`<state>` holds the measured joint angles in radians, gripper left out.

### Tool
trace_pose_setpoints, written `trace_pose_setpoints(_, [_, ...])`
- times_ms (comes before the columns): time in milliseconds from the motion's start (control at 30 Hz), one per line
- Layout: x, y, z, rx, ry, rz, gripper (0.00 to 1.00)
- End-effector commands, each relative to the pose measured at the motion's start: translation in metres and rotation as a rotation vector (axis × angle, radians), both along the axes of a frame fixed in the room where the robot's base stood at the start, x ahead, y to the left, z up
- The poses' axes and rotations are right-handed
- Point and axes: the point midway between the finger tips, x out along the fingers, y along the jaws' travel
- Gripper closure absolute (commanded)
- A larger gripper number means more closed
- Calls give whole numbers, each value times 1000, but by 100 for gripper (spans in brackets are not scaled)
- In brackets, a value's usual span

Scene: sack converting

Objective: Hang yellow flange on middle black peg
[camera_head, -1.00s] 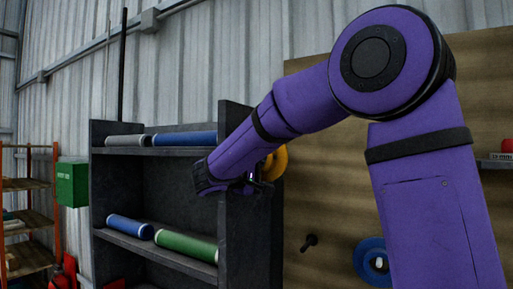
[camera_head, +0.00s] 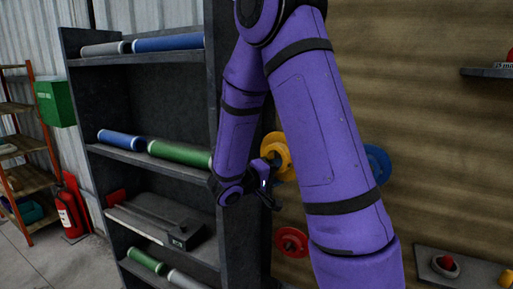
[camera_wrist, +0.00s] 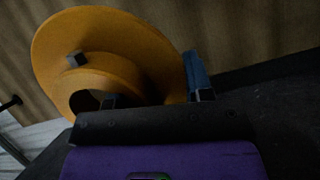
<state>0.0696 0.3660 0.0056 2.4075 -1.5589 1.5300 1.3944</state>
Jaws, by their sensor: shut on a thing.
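The yellow flange (camera_head: 279,152) is held off the wooden board, to the right of the dark shelf unit, partly hidden behind my purple arm. In the wrist view the yellow flange (camera_wrist: 110,35) fills the upper left, tilted, with its hub and central hole showing. My gripper (camera_head: 266,178) is shut on the flange. In the wrist view my gripper (camera_wrist: 152,92) has a finger on each side of a part of it. A black peg (camera_wrist: 10,102) sticks out at the left edge of the wrist view, apart from the flange. I cannot tell which peg it is. No bare peg shows in the head view.
A blue flange (camera_head: 379,163) and a red flange (camera_head: 290,242) are on the board (camera_head: 420,150), partly behind my arm. The dark shelf unit (camera_head: 225,60) with rolls stands close left of my gripper. A small ledge (camera_head: 465,268) juts out at lower right.

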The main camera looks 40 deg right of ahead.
Motion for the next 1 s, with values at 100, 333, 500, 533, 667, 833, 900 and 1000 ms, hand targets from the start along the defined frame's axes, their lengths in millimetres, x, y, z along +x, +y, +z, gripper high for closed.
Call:
trace_pose_setpoints(100, [-15, -6, -12, -1, -5, -22, 100])
trace_pose_setpoints(333, [-21, -11, -17, -1, -15, -31, 100])
trace_pose_setpoints(500, [-19, -16, -18, -1, -14, -31, 100])
trace_pose_setpoints(533, [-18, -18, -18, -1, -14, -31, 100])
trace_pose_setpoints(667, [-16, -23, -18, -1, -13, -32, 100])
trace_pose_setpoints(833, [-13, -30, -19, -1, -13, -30, 100])
trace_pose_setpoints(900, [-12, -32, -19, 0, -13, -31, 100])
trace_pose_setpoints(1000, [-11, -36, -20, 0, -14, -31, 100])
